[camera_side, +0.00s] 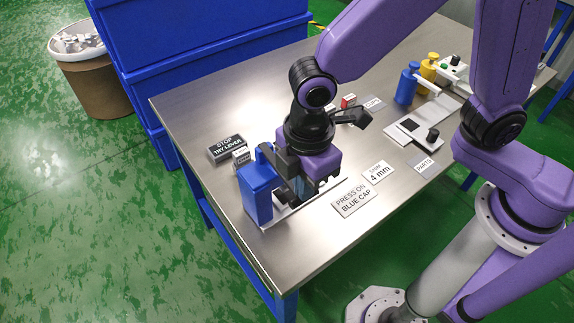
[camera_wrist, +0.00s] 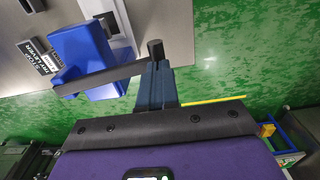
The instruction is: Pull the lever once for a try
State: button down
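The blue metering unit (camera_side: 258,190) stands at the table's near left end; its blue body (camera_wrist: 88,58) also shows in the wrist view. A dark lever bar (camera_wrist: 105,77) runs across its front to a black knob (camera_wrist: 155,48). My gripper (camera_side: 300,192) is low beside the unit, on its right, and partly hides the lever in the side view. In the wrist view my gripper's fingers (camera_wrist: 157,68) lie close together, with their tips right at the knob end of the bar. They look shut; I cannot see any part of the lever between them.
Signs lie around the unit: "STOP TRY LEVER" (camera_side: 227,148), "PRESS ON BLUE CAP" (camera_side: 353,198) and "4 mm" (camera_side: 378,172). Blue (camera_side: 406,84) and yellow (camera_side: 429,68) bottles stand at the far right. Blue crates (camera_side: 200,50) rise behind the table.

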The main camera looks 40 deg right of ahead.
jog(key=shift+f, duration=0.6)
jog(key=shift+r, duration=0.1)
dwell(0.3)
jog(key=shift+r, duration=3.45)
jog(key=s+d+m, duration=0.2)
jog(key=s+d, duration=0.3)
jog(key=d, duration=0.7)
jog(key=s+d+m, duration=0.3)
jog(key=s+d, duration=0.2)
jog(key=d, duration=0.7)
jog(key=shift+f, duration=0.25)
